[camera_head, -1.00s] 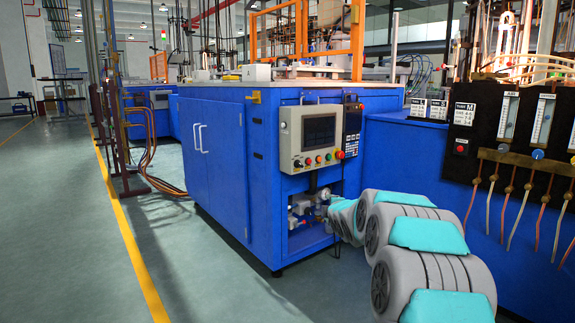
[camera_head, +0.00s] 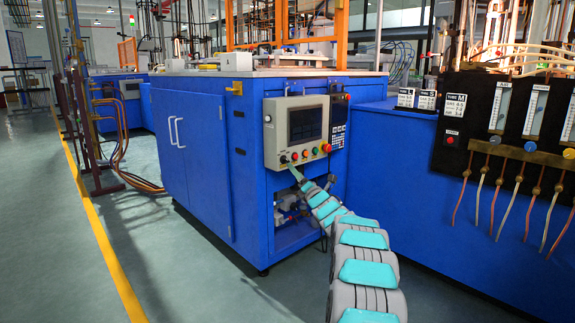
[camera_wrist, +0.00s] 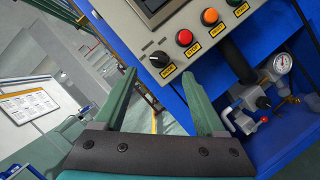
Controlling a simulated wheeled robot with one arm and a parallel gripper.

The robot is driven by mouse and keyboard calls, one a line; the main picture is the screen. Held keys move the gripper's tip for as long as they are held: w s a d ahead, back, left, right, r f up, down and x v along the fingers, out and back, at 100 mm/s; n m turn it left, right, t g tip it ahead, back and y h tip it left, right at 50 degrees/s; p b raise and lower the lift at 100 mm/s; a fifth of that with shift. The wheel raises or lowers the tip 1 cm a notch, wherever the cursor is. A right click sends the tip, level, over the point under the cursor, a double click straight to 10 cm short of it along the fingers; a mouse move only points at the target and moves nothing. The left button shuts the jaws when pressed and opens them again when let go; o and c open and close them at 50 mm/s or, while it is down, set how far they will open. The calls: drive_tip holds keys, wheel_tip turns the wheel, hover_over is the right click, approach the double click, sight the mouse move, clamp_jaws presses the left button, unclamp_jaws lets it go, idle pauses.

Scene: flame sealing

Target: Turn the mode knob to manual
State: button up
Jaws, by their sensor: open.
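The black mode knob (camera_wrist: 158,58) is the leftmost control on the grey control panel (camera_head: 270,135), at the left of a row of coloured buttons. In the wrist view it lies just beyond and between my two green fingertips, with its label below it. Its pointer direction is too small to read surely. My gripper (camera_wrist: 159,75) is open and empty, with one finger on each side of the knob in that view. I cannot tell whether the fingers touch it. In the head view my gripper (camera_head: 292,171) reaches the panel's lower left and partly covers the knob area.
Beside the knob are a red button (camera_wrist: 184,37) and an orange button (camera_wrist: 210,16). Below the panel, a pressure gauge (camera_wrist: 281,63) and valves sit in the blue cabinet's (camera_head: 205,200) opening. Flow tubes (camera_head: 499,107) stand at the right. The floor at left is clear.

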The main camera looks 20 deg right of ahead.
sight(288, 162)
drive_tip(key=x, duration=0.4)
drive_tip(key=shift+w, duration=0.1)
drive_tip(key=shift+w+r+p, duration=0.15)
drive_tip(key=shift+w+p, duration=0.2)
drive_tip(key=shift+w, duration=0.4)
drive_tip(key=shift+w+r, duration=0.2)
drive_tip(key=shift+w, duration=0.05)
clamp_jaws()
